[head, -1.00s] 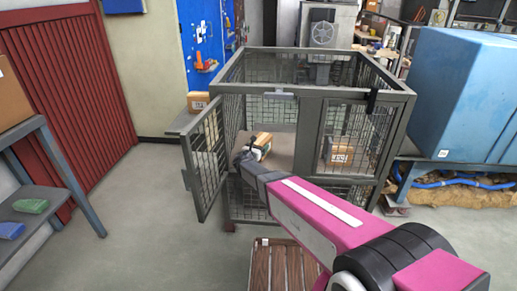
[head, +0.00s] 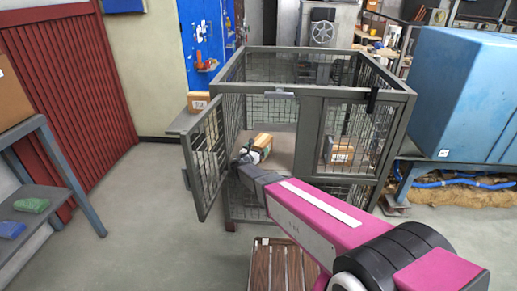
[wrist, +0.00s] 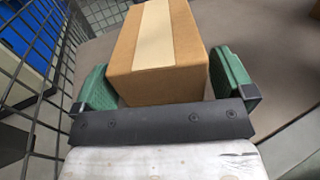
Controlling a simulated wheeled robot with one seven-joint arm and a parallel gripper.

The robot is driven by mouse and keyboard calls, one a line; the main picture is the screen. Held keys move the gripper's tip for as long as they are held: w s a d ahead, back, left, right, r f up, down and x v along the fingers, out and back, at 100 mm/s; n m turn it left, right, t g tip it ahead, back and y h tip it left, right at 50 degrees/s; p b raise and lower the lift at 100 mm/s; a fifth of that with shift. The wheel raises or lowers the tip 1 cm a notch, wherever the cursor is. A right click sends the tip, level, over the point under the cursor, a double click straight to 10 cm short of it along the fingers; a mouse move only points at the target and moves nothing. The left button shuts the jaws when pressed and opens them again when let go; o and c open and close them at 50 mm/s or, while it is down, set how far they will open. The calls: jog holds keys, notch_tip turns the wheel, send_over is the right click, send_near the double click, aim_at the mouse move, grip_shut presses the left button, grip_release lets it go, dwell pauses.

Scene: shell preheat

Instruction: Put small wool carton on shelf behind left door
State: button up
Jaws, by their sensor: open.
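The small carton (head: 263,140), brown with a pale tape strip, is inside the wire cage behind the open left door (head: 207,158). It appears to rest on the grey shelf (head: 284,146). In the wrist view the carton (wrist: 158,50) sits between the two green fingers of my gripper (wrist: 163,82). The fingers are open, with a narrow gap at the carton's right side; contact at the left is hard to tell. The carton's underside is hidden. In the head view my gripper (head: 256,151) is partly hidden by my own arm.
Another carton (head: 342,153) is behind the closed right door. A third carton (head: 198,101) stands on a ledge left of the cage. Wire mesh (wrist: 45,90) runs close along the gripper's left in the wrist view. A slatted wooden thing (head: 283,268) is on the floor in front.

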jog(key=v, duration=0.9)
jog(key=shift+s+a, duration=0.15)
jog(key=shift+s, duration=0.25)
